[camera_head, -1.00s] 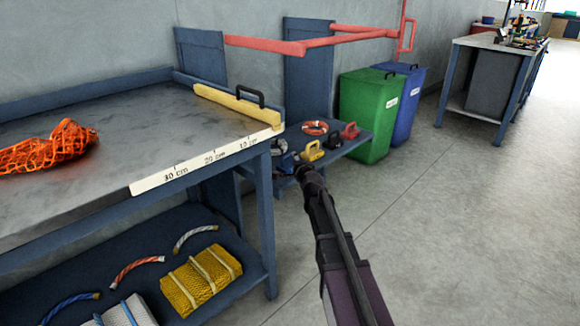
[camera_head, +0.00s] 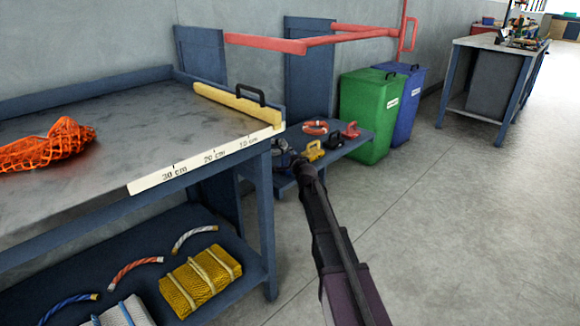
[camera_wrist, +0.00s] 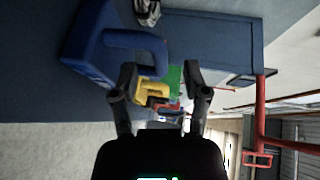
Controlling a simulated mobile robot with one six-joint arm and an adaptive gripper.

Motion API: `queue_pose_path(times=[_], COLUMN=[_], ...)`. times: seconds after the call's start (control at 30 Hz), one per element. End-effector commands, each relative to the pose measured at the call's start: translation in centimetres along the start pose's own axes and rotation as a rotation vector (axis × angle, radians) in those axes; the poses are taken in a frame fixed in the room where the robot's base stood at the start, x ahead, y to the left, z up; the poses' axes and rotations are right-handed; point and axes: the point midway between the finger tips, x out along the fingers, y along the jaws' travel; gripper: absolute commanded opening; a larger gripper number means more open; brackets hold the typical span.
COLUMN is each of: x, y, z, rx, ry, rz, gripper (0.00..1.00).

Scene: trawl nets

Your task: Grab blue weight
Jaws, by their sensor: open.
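The blue weight (camera_head: 282,159) stands on the low blue bench and is partly hidden behind my gripper in the head view. In the wrist view the blue weight (camera_wrist: 90,45) is large and close at upper left, its handle beside the left finger. My gripper (camera_wrist: 160,76) is open, with nothing between its fingers. In the head view my gripper (camera_head: 299,165) is small and dark, at the bench's near end. I cannot tell there whether it touches the weight.
The large workbench (camera_head: 150,125) is at left. Floor at right is clear.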

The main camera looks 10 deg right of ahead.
Motion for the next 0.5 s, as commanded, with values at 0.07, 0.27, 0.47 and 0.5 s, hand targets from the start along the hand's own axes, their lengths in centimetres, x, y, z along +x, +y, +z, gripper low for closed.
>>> queue_pose_path(times=[0.07, 0.27, 0.47, 0.5], x=[1.4, 2.9, 3.0, 3.0], y=[0.0, 0.0, 0.0, 0.0], z=[-0.1, -0.1, -0.1, -0.1], rx=[0.000, 0.000, 0.000, 0.000], ry=[0.000, 0.000, 0.000, 0.000], rz=[0.000, 0.000, 0.000, 0.000], gripper=[0.60, 0.60, 0.60, 0.60])
